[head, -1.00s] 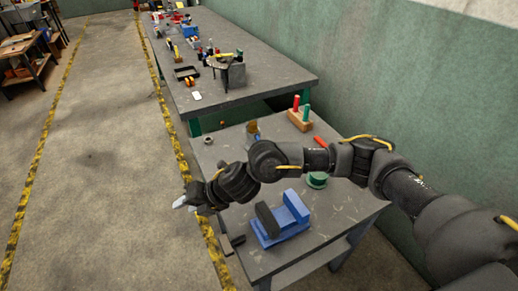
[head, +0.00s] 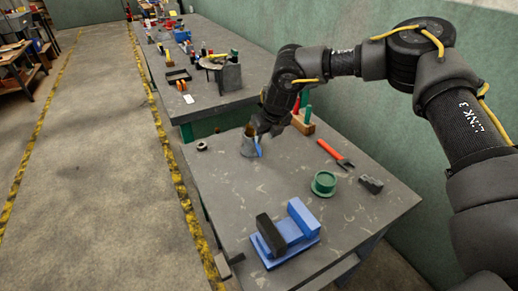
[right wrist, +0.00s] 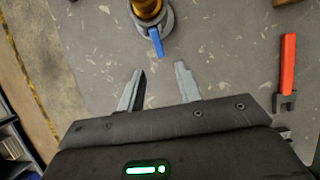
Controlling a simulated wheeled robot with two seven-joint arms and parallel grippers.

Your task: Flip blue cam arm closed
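The blue cam arm (right wrist: 156,42) sticks out from the side of a grey coupling (right wrist: 165,22) with a brass fitting (right wrist: 147,6) in it, at the top of the right wrist view. In the head view the coupling (head: 248,147) stands on the near table, with the blue arm (head: 258,146) on its right side, partly behind my gripper. My right gripper (right wrist: 160,73) is open and empty, its fingertips pointing toward the blue arm, with a gap visible between them and it. My left gripper is not in view.
A red-handled wrench (head: 330,150), a green round part (head: 324,183) and a blue vise-like block (head: 286,238) lie on the near table. A wooden block with red and green pegs (head: 303,122) stands behind the gripper. The table's middle is clear.

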